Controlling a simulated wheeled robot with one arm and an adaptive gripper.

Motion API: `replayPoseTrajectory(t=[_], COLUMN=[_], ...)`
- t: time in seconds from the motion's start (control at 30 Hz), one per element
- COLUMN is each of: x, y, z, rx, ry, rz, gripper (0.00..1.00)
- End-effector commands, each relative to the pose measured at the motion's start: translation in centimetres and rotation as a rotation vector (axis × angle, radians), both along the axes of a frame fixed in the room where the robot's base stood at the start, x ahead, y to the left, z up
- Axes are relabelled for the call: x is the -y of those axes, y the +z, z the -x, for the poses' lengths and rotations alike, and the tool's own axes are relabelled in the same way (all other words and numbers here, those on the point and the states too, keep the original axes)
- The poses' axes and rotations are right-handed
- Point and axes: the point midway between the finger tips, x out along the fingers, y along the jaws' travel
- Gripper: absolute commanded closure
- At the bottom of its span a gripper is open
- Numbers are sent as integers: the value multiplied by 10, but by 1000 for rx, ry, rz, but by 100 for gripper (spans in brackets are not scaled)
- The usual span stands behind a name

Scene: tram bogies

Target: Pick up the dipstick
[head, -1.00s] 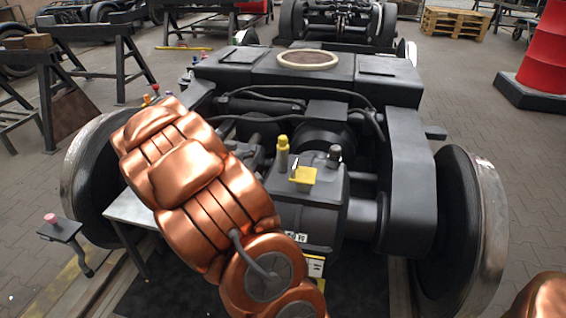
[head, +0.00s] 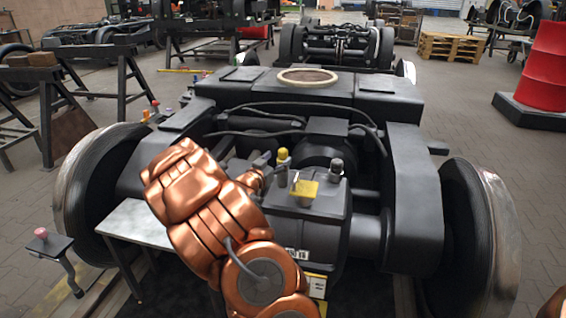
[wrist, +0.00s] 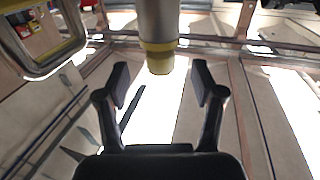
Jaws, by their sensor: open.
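The dipstick (head: 283,156) has a yellow top and stands upright on the dark gearbox housing (head: 312,222) in the middle of the bogie. My gripper (head: 265,168) is just left of it in the head view, partly hidden behind my copper wrist. In the wrist view my gripper (wrist: 160,88) is open, with two dark fingers apart. A grey cylinder with a yellow end (wrist: 158,42), which looks like the dipstick, reaches in from the top between the fingertips. I cannot tell whether either finger touches it.
A yellow square piece (head: 304,189) and a dark-grey knob (head: 336,167) are on the housing beside the dipstick. The bogie frame (head: 408,180) and wheels (head: 484,230) surround it. A small grey table (head: 140,222) stands at the left.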

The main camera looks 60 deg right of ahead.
Motion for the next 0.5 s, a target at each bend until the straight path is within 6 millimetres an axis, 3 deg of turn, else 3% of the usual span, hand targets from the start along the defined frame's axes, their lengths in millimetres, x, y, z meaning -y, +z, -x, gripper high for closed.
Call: replayPoseTrajectory(t=[0.5], x=[42], y=[-1], z=[-4], rx=[1], ry=[0], rz=[1], gripper=[32])
